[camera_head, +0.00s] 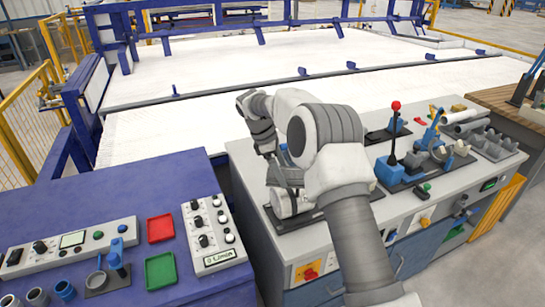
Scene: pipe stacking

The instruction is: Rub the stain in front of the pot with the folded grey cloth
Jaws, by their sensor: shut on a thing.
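My gripper (270,153) points down over the left part of the grey workbench, partly covered by my own arm. It is shut on a grey piece (286,176) that looks like the folded cloth; its outline is hard to make out. Just below it, a light grey rounded object (283,204) stands on a dark mat (306,222), partly behind my arm. I cannot tell if it is the pot, or whether the cloth touches anything. I cannot make out the stain.
Right of my arm stand a blue lever box (389,169) with a red knob, grey pipes (463,116) and a grey rack (493,146). At left, a blue table (60,215) holds a red tray (160,228), a green tray (160,270) and control panels.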

